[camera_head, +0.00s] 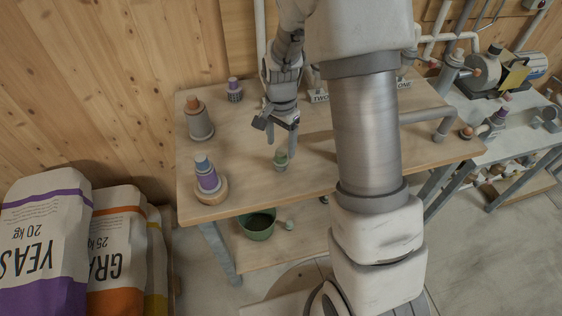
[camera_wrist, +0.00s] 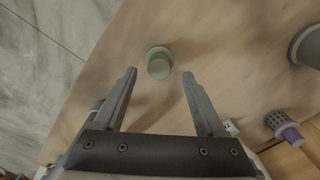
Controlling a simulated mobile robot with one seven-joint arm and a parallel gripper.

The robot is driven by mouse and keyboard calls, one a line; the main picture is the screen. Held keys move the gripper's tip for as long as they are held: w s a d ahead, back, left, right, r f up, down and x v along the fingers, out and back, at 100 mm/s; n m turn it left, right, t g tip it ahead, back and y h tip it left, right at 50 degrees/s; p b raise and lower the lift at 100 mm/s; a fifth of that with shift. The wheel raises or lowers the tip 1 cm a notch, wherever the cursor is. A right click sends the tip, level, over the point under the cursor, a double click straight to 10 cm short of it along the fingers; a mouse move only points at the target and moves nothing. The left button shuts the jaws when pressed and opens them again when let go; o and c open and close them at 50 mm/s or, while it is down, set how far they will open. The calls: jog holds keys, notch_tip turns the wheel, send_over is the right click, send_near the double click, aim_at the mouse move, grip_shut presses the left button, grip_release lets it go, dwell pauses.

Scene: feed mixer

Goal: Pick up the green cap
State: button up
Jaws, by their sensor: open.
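The green cap (camera_head: 281,154) sits on top of a small grey holder (camera_head: 281,166) on the wooden table, near its front edge. My gripper (camera_head: 283,134) is open and empty, above and slightly behind the cap in the head view. Its two fingers (camera_wrist: 158,76) reach toward the cap on either side and do not appear to touch it.
A green bucket (camera_head: 258,224) is below. Table around the cap is clear.

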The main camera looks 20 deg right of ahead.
aim_at(281, 152)
notch_tip(281, 152, down, 4)
jog(key=shift+f, duration=0.1)
grip_shut()
dwell(0.5)
jog(key=shift+r, duration=0.5)
jog(key=r, duration=0.3)
jog(key=shift+d+r, duration=0.35)
jog(key=w+d+r, duration=0.1)
jog(key=d+r, duration=0.5)
jog(key=d, duration=0.4)
jog(key=shift+w+d+r, duration=0.2)
jog(key=shift+w+d, duration=0.15)
jog(key=shift+d, duration=0.05)
